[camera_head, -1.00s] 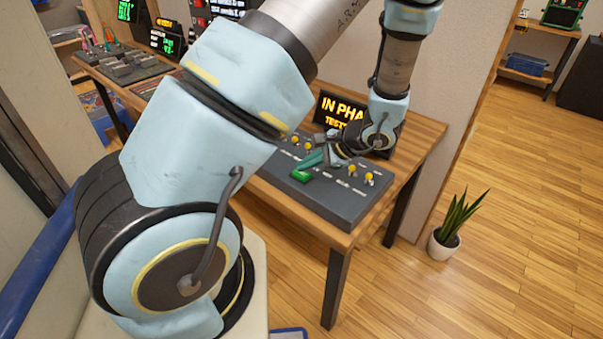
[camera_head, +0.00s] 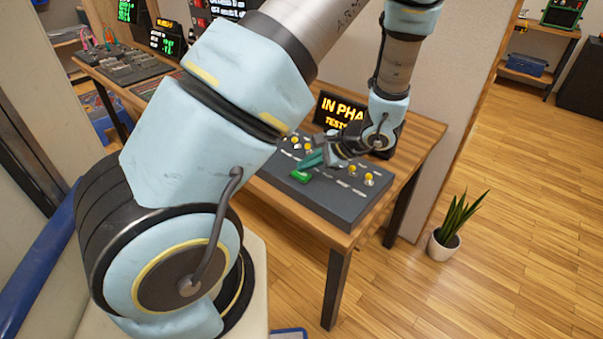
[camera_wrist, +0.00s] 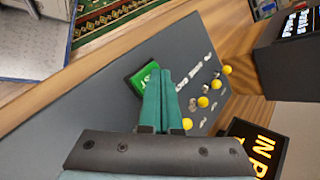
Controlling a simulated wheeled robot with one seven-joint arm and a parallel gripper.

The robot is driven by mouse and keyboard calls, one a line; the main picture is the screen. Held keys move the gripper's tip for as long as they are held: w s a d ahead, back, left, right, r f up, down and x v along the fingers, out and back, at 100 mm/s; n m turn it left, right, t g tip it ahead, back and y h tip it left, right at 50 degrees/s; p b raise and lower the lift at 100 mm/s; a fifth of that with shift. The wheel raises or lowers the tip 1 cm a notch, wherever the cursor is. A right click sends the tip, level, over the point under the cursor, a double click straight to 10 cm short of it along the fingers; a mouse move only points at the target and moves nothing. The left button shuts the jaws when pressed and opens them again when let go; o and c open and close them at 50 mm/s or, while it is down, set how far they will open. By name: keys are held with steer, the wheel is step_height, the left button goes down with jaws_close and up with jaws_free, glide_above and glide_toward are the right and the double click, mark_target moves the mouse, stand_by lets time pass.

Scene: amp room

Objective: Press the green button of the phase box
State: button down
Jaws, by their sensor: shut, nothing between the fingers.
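The phase box (camera_head: 338,203) is a dark grey sloped panel on the wooden table. It carries yellow-topped switches and a green button (camera_head: 299,176) near its front-left edge. In the wrist view, the green button (camera_wrist: 143,80) shows white lettering, partly hidden by the fingers. My gripper (camera_head: 304,163) is shut and empty, with its teal fingers pointing at the button from just above. In the wrist view, the fingertips of my gripper (camera_wrist: 156,72) overlap the button's right part. I cannot tell whether they touch it.
An amber display (camera_head: 338,110) reading "IN PHA…" stands behind the box, partly covered by my arm. More equipment (camera_head: 122,65) sits at the table's far left. A potted plant (camera_head: 445,243) stands on the floor to the right.

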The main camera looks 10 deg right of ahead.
mark_target(306, 174)
steer(key=shift+f, duration=0.15)
stand_by(0.4)
steer(key=shift+f+b, duration=0.35)
steer(key=shift+b, duration=0.2)
steer(key=shift+r, duration=0.5)
steer(key=shift+r+p, duration=0.1)
steer(key=shift+p, duration=0.2)
steer(key=shift+r+p, duration=2.1)
steer(key=shift+r, duration=0.9)
steer(key=shift+f, duration=0.1)
